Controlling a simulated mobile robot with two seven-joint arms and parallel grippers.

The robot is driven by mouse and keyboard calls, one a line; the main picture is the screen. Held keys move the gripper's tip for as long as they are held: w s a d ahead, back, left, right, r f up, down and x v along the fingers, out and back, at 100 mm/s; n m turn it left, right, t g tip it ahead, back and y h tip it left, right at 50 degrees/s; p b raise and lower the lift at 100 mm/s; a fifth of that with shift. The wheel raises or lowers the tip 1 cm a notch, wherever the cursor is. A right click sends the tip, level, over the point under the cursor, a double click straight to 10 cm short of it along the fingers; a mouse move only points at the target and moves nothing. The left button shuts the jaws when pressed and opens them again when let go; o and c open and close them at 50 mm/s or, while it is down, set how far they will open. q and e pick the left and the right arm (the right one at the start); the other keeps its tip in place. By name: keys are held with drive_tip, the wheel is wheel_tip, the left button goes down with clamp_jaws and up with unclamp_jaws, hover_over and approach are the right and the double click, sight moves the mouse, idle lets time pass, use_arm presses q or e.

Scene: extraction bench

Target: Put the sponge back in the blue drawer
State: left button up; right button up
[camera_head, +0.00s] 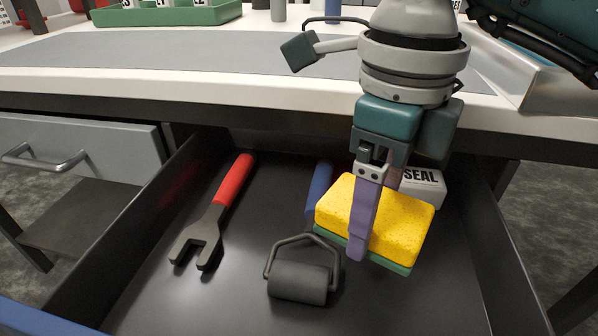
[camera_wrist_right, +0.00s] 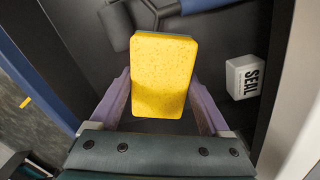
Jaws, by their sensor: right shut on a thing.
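The sponge (camera_head: 385,215), yellow with a green underside, is between the purple fingers of my right gripper (camera_head: 368,222). The gripper is shut on it and points down into the open drawer (camera_head: 235,285), which has a dark inside and a blue front edge. The sponge is over the drawer's right half; whether its underside touches the floor cannot be told. In the right wrist view the sponge (camera_wrist_right: 163,75) sits between both fingers. My left gripper is not in view.
In the drawer lie a red-handled fork-shaped tool (camera_head: 215,210), a black roller (camera_head: 298,282) with a blue handle partly behind the sponge, and a white SEAL box (camera_head: 428,185) close to the sponge. The bench top (camera_head: 200,55) overhangs the drawer's back. A closed grey drawer (camera_head: 95,145) is left.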

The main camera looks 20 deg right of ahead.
sight(361, 268)
drive_tip(key=shift+f+b, duration=1)
drive_tip(key=shift+f, duration=2.15)
drive_tip(key=shift+f, duration=0.1)
drive_tip(key=o, duration=1)
wheel_tip(361, 268, up, 11)
drive_tip(key=p, duration=0.4)
drive_tip(key=shift+p, duration=0.35)
drive_tip(key=shift+r, duration=0.65)
